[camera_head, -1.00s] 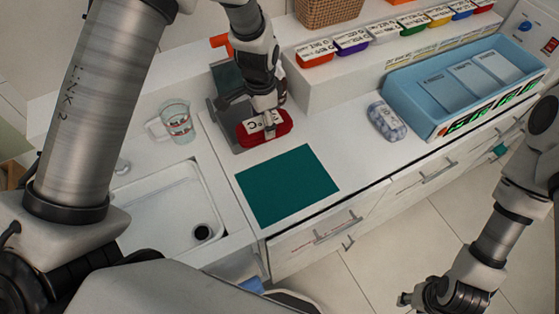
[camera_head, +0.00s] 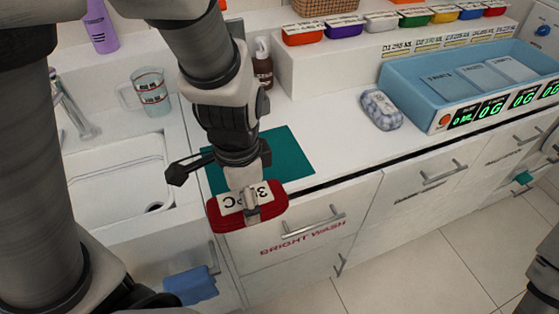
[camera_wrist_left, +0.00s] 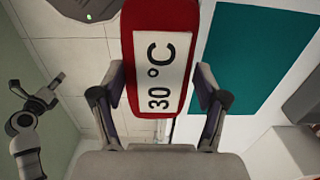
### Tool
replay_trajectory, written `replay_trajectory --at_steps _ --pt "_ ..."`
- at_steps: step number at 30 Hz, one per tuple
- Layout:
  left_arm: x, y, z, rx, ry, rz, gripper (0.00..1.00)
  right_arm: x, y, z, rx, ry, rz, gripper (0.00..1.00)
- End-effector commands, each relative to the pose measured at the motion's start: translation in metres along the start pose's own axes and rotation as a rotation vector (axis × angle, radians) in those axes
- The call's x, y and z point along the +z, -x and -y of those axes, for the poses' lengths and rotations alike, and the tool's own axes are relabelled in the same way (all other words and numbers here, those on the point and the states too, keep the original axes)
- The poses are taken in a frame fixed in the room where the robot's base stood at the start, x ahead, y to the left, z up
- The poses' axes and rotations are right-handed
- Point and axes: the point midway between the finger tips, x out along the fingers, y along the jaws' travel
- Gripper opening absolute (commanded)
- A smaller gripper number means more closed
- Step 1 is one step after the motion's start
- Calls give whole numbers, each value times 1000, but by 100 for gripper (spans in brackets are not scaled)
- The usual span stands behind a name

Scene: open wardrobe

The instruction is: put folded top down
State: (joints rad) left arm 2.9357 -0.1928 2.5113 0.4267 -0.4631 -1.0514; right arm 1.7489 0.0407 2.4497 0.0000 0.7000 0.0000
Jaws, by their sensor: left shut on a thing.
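The folded top is a red, padded bundle (camera_head: 280,207) with a white label reading 30 °C. My left gripper (camera_head: 250,200) is shut on it. In the head view it appears in front of the counter's front edge, over the upper drawer front. In the left wrist view the red bundle (camera_wrist_left: 160,14) sits between the two fingers (camera_wrist_left: 160,80). A flat teal mat (camera_head: 290,160) lies on the counter behind my left gripper, partly hidden by it. It also shows in the left wrist view (camera_wrist_left: 255,55), beside the bundle. My right gripper (camera_wrist_left: 38,108) shows small at the left of the wrist view.
The sink (camera_head: 115,180) with a measuring jug (camera_head: 151,95) behind it is to the left. A patterned bundle (camera_head: 381,110) and a blue bin (camera_head: 400,80) stand to the right. Drawer handles (camera_head: 315,222) stick out in front. A brown bottle (camera_head: 262,65) stands behind.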

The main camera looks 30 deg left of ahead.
Motion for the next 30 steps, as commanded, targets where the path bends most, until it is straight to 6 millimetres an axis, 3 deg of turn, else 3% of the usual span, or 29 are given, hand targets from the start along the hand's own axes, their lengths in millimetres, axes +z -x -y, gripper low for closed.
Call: replay_trajectory --at_steps 1,3,10,12,21,25,30 --pt "0 -6 0 -3 -2 -7 47 0 -10 0 0 1 0 40" --pt "-2 0 2 -2 -2 -8 47 0 -3 0 0 1 0 40" --pt "-18 11 24 3 -1 -2 47 -1 65 1 0 1 -2 40" --pt "-35 4 44 3 -2 -8 47 -1 72 1 0 1 -2 40" --pt "-90 -12 116 -3 0 -9 47 0 88 1 0 1 -1 40" --pt "-98 -18 127 -2 0 -6 47 0 90 1 0 1 -1 40" --pt "-98 -44 127 -2 -2 -4 47 0 97 1 0 1 -1 40"
